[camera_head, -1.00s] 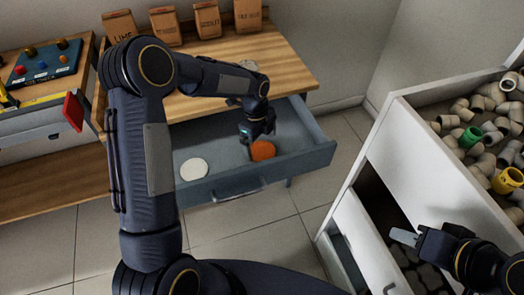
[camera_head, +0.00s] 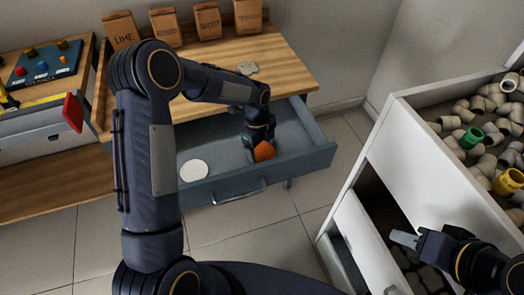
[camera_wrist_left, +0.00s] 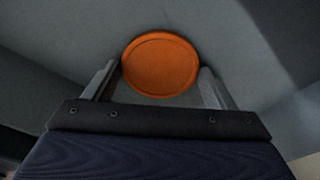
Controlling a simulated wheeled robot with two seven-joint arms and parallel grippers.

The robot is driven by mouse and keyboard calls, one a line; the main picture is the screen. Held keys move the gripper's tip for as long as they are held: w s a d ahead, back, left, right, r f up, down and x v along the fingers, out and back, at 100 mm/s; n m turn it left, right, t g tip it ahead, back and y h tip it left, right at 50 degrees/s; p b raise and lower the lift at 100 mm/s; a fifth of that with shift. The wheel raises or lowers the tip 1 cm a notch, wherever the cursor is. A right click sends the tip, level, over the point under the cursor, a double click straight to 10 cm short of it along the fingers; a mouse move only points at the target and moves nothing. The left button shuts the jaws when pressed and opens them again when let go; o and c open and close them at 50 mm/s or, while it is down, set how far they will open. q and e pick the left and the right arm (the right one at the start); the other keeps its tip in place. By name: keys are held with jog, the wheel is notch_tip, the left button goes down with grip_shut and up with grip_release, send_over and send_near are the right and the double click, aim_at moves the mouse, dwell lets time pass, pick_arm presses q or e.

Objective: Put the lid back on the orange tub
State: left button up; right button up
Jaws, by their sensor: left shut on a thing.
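An orange round thing with a raised rim (camera_head: 264,152) is in the open drawer; I cannot tell if it is the tub or a lid. My left gripper (camera_head: 257,146) reaches down over it and hides part of it. In the left wrist view the orange disc (camera_wrist_left: 160,64) lies between the two fingers (camera_wrist_left: 158,82), which are shut on it. A flat white disc (camera_head: 193,170) lies apart in the drawer, to the left; it looks like a lid. My right gripper (camera_head: 404,239) is at lower right, away from these; its jaw opening is unclear.
The grey drawer (camera_head: 235,185) is pulled out under a wooden bench (camera_head: 287,72). Several brown boxes (camera_head: 208,20) stand at the back, and a pale flat thing (camera_head: 248,68) lies on the bench. A white cabinet (camera_head: 415,150) with pipe fittings on top stands at right.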

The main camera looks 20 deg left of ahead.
aim_at(258, 152)
pick_arm(q)
notch_tip(258, 152, up, 10)
jog(key=p, duration=0.1)
dwell(0.4)
jog(key=s+a+n+t, duration=0.1)
jog(key=s+a+n, duration=0.1)
jog(key=n, duration=0.9)
jog(key=s+a+r+n+t+y, duration=0.1)
jog(key=s+a+n, duration=0.2)
jog(key=n, duration=0.8)
jog(key=shift+r, duration=0.3)
